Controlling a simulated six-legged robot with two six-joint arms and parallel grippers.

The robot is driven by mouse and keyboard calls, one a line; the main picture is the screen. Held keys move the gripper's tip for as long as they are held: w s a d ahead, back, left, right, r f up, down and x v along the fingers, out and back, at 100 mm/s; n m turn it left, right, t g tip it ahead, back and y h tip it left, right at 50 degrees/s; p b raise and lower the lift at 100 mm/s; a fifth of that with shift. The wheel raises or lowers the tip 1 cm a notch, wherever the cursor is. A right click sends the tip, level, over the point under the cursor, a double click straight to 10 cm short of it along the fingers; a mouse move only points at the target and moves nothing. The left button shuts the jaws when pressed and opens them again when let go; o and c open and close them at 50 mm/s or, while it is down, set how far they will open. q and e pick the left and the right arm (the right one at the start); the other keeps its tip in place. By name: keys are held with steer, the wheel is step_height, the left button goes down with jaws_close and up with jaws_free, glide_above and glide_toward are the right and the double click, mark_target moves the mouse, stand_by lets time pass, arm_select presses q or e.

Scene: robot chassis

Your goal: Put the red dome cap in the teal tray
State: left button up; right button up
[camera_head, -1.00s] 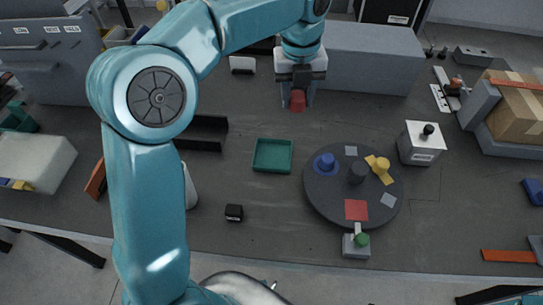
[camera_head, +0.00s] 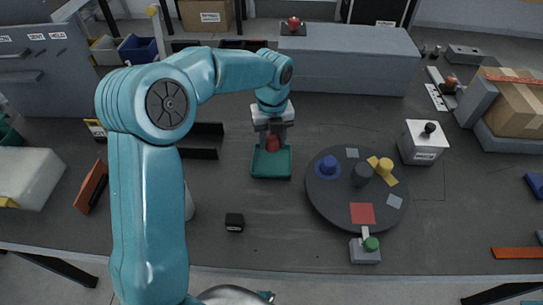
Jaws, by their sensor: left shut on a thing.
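My left gripper (camera_head: 272,136) points down, shut on the red dome cap (camera_head: 272,143). The cap is over the far part of the teal tray (camera_head: 270,170), between the fingers. I cannot tell whether the cap touches the tray floor or hangs just above it. The near part of the tray is bare. My right gripper is not in view.
A dark turntable (camera_head: 330,195) with a blue piece, a yellow piece and a red square stands right of the tray. A small black block (camera_head: 234,222) lies nearer. A long grey box (camera_head: 350,62) stands behind. A white box (camera_head: 423,142) stands at right.

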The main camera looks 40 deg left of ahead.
mark_target(272, 163)
arm_select(q)
step_height(272, 163, down, 6)
steer(key=shift+f, duration=0.25)
steer(key=shift+f+b, duration=0.1)
steer(key=shift+b, duration=0.25)
steer(key=o, duration=1)
step_height(272, 163, up, 12)
steer(key=shift+r+p, duration=0.15)
steer(key=shift+p, duration=0.6)
